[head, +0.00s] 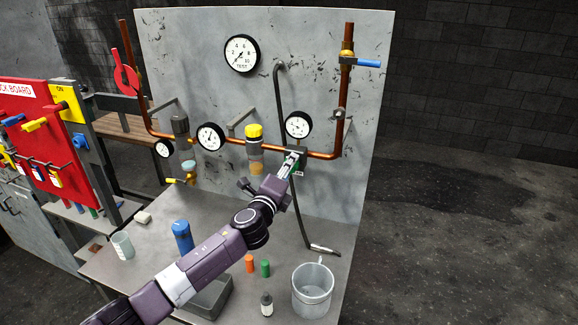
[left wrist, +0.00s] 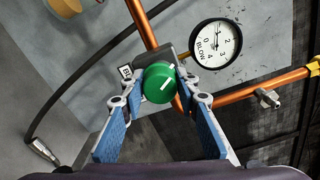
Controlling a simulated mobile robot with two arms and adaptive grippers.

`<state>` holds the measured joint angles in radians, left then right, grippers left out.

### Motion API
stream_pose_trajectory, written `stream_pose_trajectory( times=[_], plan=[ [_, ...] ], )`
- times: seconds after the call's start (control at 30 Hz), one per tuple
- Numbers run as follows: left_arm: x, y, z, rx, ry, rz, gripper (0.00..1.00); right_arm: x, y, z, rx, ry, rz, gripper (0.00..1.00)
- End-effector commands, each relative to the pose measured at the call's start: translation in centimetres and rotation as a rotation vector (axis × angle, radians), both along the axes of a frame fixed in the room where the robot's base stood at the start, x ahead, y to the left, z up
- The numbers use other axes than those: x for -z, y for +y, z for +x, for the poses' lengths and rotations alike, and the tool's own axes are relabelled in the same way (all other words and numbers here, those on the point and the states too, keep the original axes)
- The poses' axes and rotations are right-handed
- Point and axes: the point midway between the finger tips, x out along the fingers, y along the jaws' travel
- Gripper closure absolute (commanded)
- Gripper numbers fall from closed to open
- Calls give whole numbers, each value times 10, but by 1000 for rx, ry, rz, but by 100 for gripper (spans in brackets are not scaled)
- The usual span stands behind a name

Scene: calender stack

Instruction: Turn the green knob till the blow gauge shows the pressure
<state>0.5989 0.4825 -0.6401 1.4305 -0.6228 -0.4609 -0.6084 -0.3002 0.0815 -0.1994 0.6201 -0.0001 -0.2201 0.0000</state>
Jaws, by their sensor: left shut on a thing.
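The green knob (left wrist: 158,83) with a white mark sits on a dark block on the copper pipe in the left wrist view. My left gripper (left wrist: 166,92) has a blue-padded finger on each side of the knob and is shut on it. In the head view my left gripper (head: 290,164) reaches the knob below the blow gauge (head: 298,125), hiding most of it. The wrist view shows the round white gauge (left wrist: 216,44) marked BLOW beside the knob; its needle appears near the low end, but the exact reading is hard to tell. My right gripper is out of view.
Copper pipe (head: 325,156) runs along the grey panel (head: 200,75), with other gauges and a yellow-topped unit (head: 254,132). A black hose (head: 279,95) hangs beside the gripper. A bucket (head: 312,292), small bottles and a blue canister (head: 182,237) stand on the bench.

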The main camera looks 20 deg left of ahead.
Motion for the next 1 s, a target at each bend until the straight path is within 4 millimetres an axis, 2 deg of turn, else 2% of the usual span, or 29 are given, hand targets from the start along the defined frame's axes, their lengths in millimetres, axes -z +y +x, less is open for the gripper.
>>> stream_pose_trajectory(
  times=[0.57,0.6,0.73,0.77,1.0],
  plan=[
    [1,-1,0,2,0,36,95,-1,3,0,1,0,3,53],
    [1,-1,0,2,0,36,70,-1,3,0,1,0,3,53],
    [1,-1,0,1,0,35,56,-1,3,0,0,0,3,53],
    [1,-1,0,1,0,35,53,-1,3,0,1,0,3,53],
    [1,0,0,1,0,35,53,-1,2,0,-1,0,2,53]
  ],
)
